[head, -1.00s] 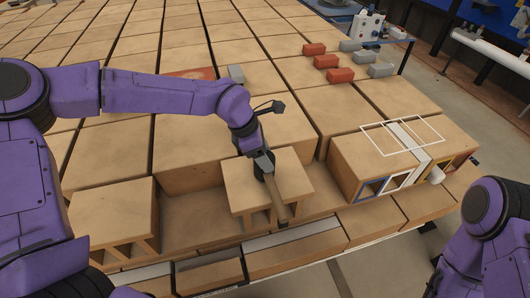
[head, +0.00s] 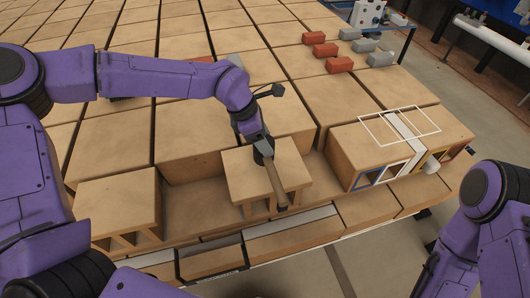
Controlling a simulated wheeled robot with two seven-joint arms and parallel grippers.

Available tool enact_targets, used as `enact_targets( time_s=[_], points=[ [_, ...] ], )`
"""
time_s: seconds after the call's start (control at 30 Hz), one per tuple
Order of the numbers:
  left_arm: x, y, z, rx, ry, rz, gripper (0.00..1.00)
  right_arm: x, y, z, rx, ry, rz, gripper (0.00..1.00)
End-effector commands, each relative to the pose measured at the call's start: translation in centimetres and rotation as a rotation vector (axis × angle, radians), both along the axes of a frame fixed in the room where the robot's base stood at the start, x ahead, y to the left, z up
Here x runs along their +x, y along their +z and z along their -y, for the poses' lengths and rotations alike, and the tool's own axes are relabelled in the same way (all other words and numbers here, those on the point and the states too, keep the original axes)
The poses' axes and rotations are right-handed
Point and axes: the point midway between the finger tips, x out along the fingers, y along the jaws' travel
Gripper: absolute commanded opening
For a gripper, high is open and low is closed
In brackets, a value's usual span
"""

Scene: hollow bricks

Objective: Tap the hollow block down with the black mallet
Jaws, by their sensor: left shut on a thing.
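The hollow block (head: 238,172) is a tan brick with openings in its front side. It sits in the front row, with a recess to its left. My left gripper (head: 260,139) is shut on the black mallet over this block. The mallet's wooden handle (head: 278,188) slants toward the front edge. Its dark head (head: 264,158) is partly hidden by the gripper, at or just above the block's top; I cannot tell whether they touch. My right arm shows at the lower right, but its gripper is not visible.
Another hollow block (head: 117,202) stands at the left of the recess. A large block (head: 360,148) with a white outline and coloured frames stands to the right. Small red and grey bricks (head: 340,65) lie on the tan blocks behind. A dark-framed box (head: 212,262) is at the front edge.

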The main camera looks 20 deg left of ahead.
Motion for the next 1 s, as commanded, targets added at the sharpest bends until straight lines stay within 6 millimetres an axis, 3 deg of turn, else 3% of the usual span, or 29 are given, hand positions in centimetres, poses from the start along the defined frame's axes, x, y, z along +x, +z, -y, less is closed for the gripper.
enact_targets(
  time_s=[0.23,0.8,1.0],
  points=[
    [0.0,-0.1,0.0,-0.001,0.000,0.001,0.35,0.0,-0.1,0.0,0.000,0.000,0.000,0.43],
    [0.0,-3.5,0.0,-0.002,0.001,0.000,0.35,0.0,-2.1,0.0,0.000,0.000,0.000,0.43],
    [0.0,-3.3,0.0,-0.001,0.000,0.000,0.36,0.0,-1.8,0.0,0.000,0.000,0.000,0.43]
  ],
)
